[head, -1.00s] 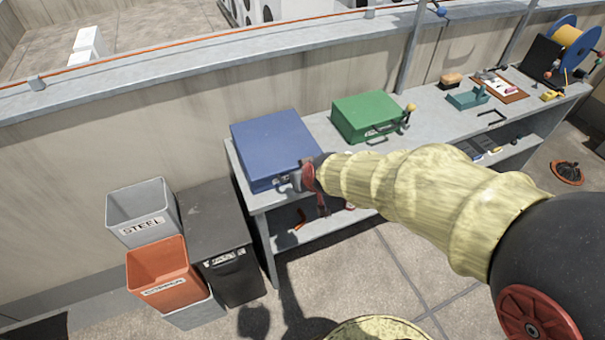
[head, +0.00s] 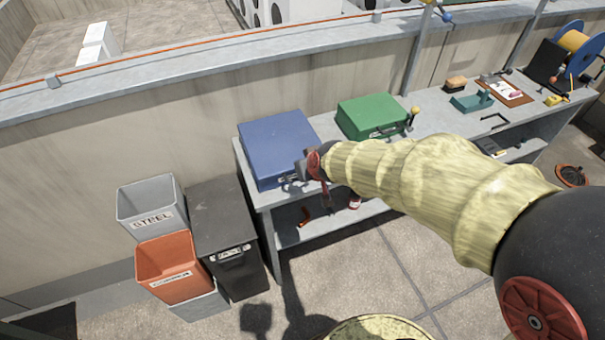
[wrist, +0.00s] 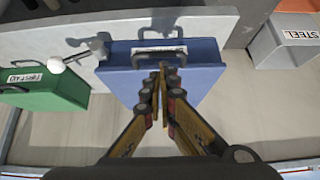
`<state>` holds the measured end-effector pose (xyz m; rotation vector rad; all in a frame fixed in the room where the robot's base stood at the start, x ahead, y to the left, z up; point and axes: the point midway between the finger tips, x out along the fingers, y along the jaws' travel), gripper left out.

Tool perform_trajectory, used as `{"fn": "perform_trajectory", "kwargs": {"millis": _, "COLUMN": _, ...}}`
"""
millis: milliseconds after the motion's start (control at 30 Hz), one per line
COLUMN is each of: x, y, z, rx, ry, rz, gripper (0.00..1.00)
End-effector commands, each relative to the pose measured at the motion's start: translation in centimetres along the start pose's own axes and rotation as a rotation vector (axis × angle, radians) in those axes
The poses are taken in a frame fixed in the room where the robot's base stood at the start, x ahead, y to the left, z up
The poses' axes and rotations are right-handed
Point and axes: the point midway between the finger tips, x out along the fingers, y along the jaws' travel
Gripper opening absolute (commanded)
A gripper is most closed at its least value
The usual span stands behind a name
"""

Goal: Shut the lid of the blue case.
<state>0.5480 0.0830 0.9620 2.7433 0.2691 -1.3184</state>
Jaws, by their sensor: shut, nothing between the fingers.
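The blue case (head: 278,143) lies on the grey bench near its left end. Its lid looks down flat on the body, with no gap that I can make out. My gripper (head: 305,168) is at the case's front right corner in the head view, partly hiding it. In the wrist view, the blue case (wrist: 196,80) shows its handle and label at the top of the picture. There my gripper (wrist: 162,68) is shut and empty, its fingertips over the lid near the front edge. I cannot tell whether they touch it.
A green first aid case (head: 372,117) stands to the right of the blue case, with a white-knobbed lever (wrist: 58,65) close by. Bins, including a grey steel bin (head: 150,208), an orange bin (head: 170,270) and a black bin (head: 222,225), stand left of the bench (head: 262,200).

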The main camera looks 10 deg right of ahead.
Motion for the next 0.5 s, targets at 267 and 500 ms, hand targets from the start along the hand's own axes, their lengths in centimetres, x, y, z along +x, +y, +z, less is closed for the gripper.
{"fn": "perform_trajectory", "kwargs": {"millis": 267, "x": -2.0, "y": 0.0, "z": 4.2, "rx": 0.001, "ry": -0.004, "rz": 0.000, "gripper": 0.00}}
{"fn": "perform_trajectory", "kwargs": {"millis": 500, "x": -3.6, "y": 0.0, "z": 7.0, "rx": 0.002, "ry": -0.004, "rz": 0.000, "gripper": 0.00}}
